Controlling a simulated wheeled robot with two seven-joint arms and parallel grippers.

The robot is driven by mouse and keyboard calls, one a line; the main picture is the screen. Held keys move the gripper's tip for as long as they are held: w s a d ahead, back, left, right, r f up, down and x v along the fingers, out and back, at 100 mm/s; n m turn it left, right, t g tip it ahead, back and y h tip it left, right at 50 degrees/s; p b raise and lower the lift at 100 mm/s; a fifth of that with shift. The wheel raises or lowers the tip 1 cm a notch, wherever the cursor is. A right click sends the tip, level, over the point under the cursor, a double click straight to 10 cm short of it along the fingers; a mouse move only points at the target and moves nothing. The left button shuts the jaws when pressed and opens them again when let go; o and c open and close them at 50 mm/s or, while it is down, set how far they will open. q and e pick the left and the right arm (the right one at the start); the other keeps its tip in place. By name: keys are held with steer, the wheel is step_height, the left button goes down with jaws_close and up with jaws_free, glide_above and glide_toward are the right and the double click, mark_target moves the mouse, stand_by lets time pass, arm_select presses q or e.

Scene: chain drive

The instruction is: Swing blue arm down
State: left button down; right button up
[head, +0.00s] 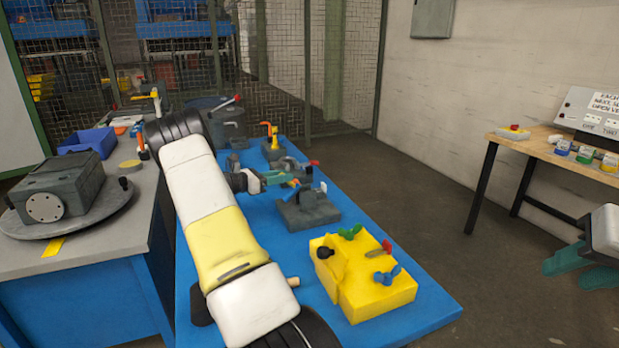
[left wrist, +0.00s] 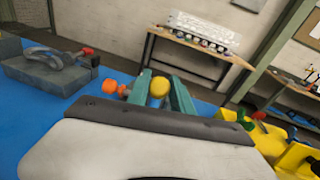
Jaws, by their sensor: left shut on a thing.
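The orange tip (left wrist: 110,87) is just left of the fingers. My right gripper (head: 582,267) is at the right edge, fingers apart and empty.
A yellow fixture (head: 365,290) with green, red and blue wing handles stands at the table's front. A red-tipped clamp (left wrist: 50,68) and other fixtures stand further back. A grey bench (head: 90,240) is at left, a wooden table (head: 550,150) at right.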

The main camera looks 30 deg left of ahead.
arm_select(q)
steer(key=w+g+y, duration=0.1)
steer(key=w+d+g, duration=0.1)
steer(key=g, duration=0.1)
steer(key=shift+w+d+r+y, duration=0.2)
steer(key=shift+d+y, duration=0.1)
steer(key=shift+y, duration=0.1)
steer(key=shift+w+d+f, duration=0.15)
steer(key=shift+f, duration=0.1)
steer(key=shift+w+d+f+g, duration=0.15)
steer(key=shift+w+d+g, duration=0.25)
steer(key=shift+w+d, duration=0.2)
steer(key=shift+w+d+m+g+y, duration=0.15)
steer(key=shift+w+m+g+y, duration=0.15)
steer(key=shift+y, duration=0.2)
steer(key=shift+w+d+f+g+y, duration=0.2)
steer(key=shift+g+y, duration=0.15)
steer(key=shift+g, duration=0.15)
steer(key=shift+w+d+f+g+y, duration=0.1)
steer(key=shift+w+f+g+y, duration=0.1)
steer(key=shift+g+y, duration=0.25)
steer(key=shift+s+a+f, duration=0.1)
steer(key=shift+a+f, duration=0.05)
steer(key=shift+w+d+f, duration=0.25)
